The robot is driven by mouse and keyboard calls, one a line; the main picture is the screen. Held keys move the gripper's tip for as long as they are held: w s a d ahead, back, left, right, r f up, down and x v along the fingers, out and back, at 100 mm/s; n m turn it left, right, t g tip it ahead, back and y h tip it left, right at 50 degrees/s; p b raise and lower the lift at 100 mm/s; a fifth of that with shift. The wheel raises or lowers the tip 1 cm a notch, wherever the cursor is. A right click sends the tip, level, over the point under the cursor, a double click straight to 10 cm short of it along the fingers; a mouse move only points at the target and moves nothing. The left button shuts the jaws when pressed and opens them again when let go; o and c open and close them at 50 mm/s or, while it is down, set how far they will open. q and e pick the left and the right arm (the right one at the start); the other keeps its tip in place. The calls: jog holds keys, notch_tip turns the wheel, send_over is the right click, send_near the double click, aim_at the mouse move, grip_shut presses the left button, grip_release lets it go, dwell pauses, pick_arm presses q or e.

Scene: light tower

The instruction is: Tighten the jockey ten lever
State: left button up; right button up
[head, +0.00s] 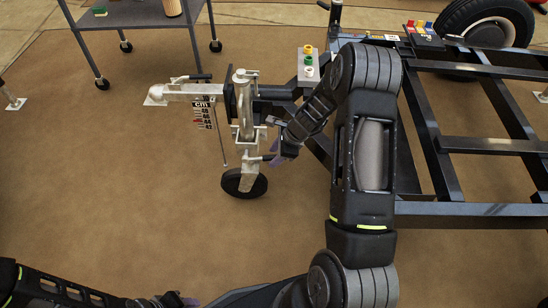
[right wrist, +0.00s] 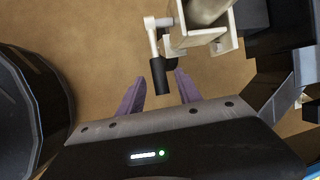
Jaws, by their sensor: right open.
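The jockey ten lever (right wrist: 152,38) is a pale metal arm with a black grip (right wrist: 160,76) on the clamp of the jockey wheel. In the head view the lever (head: 254,159) sits low on the jockey post (head: 247,180), above the black wheel (head: 236,185). My right gripper (right wrist: 160,88) is open with its purple fingers on either side of the black grip in the wrist view. I cannot tell whether they touch it. In the head view my right gripper (head: 280,152) is partly hidden by my arm. My left gripper (head: 172,300) is low at the bottom edge.
The dark trailer frame (head: 470,145) fills the right side. A coupling arm (head: 185,90) and hanging gauge card (head: 203,112) are left of the post. A wheeled cart (head: 140,14) is at back left; the floor (head: 110,190) at left is clear.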

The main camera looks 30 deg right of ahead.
jog(key=shift+w+a+f, duration=0.1)
jog(key=shift+w+f, duration=0.05)
jog(key=shift+f, duration=0.25)
jog(key=shift+c, duration=0.3)
grip_shut()
dwell(0.9)
